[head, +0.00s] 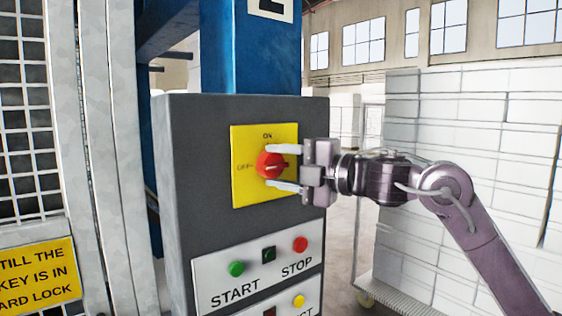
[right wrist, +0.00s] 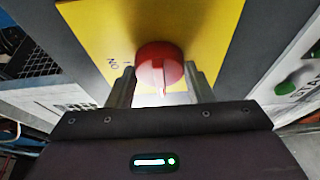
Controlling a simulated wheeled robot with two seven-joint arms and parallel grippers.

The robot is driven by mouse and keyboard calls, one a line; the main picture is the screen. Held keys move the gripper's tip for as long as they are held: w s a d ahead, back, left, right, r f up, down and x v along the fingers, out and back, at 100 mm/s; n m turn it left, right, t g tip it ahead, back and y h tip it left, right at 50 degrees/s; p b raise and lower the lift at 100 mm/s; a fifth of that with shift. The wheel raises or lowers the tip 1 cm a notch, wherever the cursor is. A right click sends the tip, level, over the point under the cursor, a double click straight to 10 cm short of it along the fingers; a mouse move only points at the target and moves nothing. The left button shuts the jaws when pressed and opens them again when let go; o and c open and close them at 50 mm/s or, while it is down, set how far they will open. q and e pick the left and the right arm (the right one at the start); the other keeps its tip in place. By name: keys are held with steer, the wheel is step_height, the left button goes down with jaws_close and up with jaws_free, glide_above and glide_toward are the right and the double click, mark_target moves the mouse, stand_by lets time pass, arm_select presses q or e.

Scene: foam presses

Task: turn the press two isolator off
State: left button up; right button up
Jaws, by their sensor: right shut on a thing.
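The isolator is a round red knob (head: 271,165) on a yellow plate (head: 250,190), on the front of a dark grey control box. ON is printed above the knob and OFF to its left. My right gripper (head: 284,167) comes in from the right, one finger above and one below the knob, shut on it. In the right wrist view the knob (right wrist: 158,65) sits between both fingers (right wrist: 160,90). Its raised bar lies about level in the head view, in line with OFF; I cannot tell which end is the pointer. My left gripper is out of view.
Below the plate on the box (head: 190,180) are a green START button (head: 236,268) and a red STOP button (head: 300,244). A blue post (head: 225,50) with a cut-off number label rises behind.

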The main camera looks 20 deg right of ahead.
stand_by(0.3)
steer(key=o, duration=1)
steer(key=b+v, duration=0.4)
steer(key=v, duration=0.3)
steer(key=shift+s+d, duration=0.25)
